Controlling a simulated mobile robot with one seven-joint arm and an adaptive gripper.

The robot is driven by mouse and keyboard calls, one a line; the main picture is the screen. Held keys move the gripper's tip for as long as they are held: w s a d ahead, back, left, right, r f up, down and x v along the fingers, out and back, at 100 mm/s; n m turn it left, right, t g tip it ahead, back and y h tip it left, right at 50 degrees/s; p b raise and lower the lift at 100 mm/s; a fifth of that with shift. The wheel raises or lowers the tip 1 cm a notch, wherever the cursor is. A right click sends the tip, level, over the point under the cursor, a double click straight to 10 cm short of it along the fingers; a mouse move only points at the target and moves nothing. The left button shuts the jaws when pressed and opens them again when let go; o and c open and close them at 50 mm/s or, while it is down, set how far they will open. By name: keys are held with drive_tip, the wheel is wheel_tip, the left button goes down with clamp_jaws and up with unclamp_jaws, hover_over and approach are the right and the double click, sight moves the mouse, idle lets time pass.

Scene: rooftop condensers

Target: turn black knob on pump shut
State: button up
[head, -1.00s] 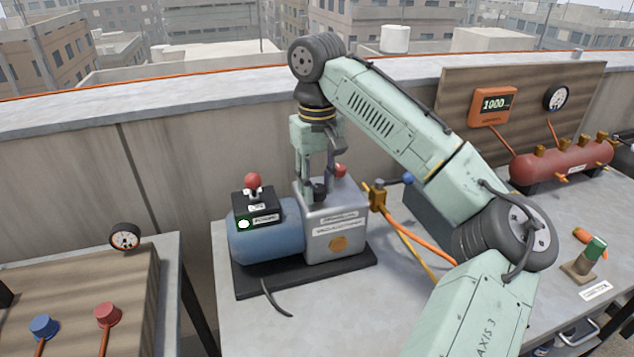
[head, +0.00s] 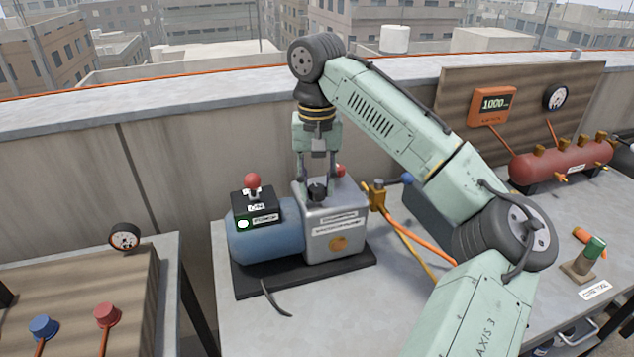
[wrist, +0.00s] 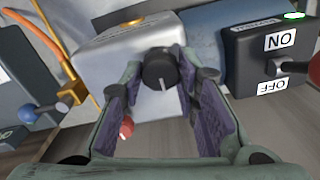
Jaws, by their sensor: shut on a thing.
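The pump is a blue motor (head: 265,240) joined to a grey metal housing (head: 338,240) on a black base. The black knob (head: 317,193) stands on top of the housing. In the wrist view the knob (wrist: 160,70) has a white pointer line running toward the bottom of the picture. My gripper (head: 319,183) points straight down over the housing, one finger on each side of the knob. It is shut on the knob, as the wrist view also shows (wrist: 159,72). The exact finger contact is partly hidden.
A switch box (head: 257,208) with a red-tipped lever sits on the motor. A red knob (wrist: 126,128) is close to my fingers behind the housing. A brass valve (head: 377,195) with hoses is at the right. An orange gauge (head: 493,105) reads 1000.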

sight(317, 188)
drive_tip(key=shift+f, duration=0.1)
drive_tip(key=o, duration=1.2)
drive_tip(key=shift+c, duration=0.2)
wheel_tip(317, 188, up, 12)
drive_tip(key=shift+s, duration=0.1)
